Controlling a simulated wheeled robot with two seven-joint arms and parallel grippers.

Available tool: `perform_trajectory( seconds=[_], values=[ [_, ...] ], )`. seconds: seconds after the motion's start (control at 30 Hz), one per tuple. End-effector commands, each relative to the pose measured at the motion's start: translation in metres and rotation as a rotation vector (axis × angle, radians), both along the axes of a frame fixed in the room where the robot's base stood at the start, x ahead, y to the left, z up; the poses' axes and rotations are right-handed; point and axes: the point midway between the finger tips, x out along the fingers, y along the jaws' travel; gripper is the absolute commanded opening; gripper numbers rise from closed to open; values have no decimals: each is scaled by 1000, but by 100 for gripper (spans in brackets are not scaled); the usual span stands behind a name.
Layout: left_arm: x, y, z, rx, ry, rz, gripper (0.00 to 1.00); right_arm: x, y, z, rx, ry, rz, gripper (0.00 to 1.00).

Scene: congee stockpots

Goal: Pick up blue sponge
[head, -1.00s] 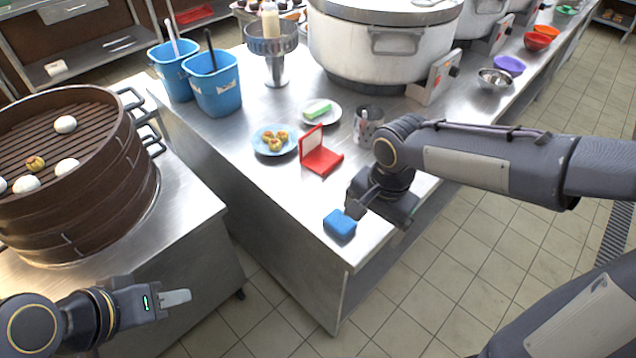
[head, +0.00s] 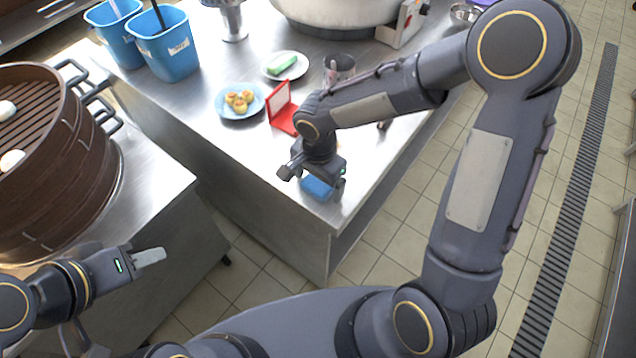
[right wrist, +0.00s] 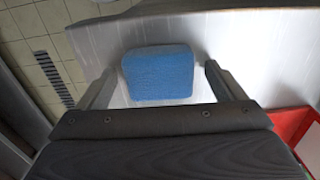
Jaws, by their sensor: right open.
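The blue sponge (head: 317,187) lies flat on the steel table near its front corner. In the head view my right gripper (head: 312,184) is over it and hides part of it. In the right wrist view the sponge (right wrist: 158,73) lies between the two fingers of my right gripper (right wrist: 160,82), with a gap on each side. The right gripper is open and holds nothing. My left gripper (head: 150,257) is low at the left, in front of the steamer counter and far from the sponge. Its finger opening cannot be made out.
A red open box (head: 283,118) stands just behind my right gripper. A bamboo steamer (head: 62,165) stands at the left.

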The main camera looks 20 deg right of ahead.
Motion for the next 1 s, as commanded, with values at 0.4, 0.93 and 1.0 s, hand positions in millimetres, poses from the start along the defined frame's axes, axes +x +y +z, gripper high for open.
perform_trajectory(
  seconds=[0.4,0.93,1.0],
  values=[
    [0,0,0,0,0,0,36,0,0,0,-1,-1,0,59],
    [0,0,1,0,0,0,36,1,0,9,-1,-4,0,41],
    [0,0,1,0,0,0,36,1,0,16,-1,-5,0,41]
  ],
)
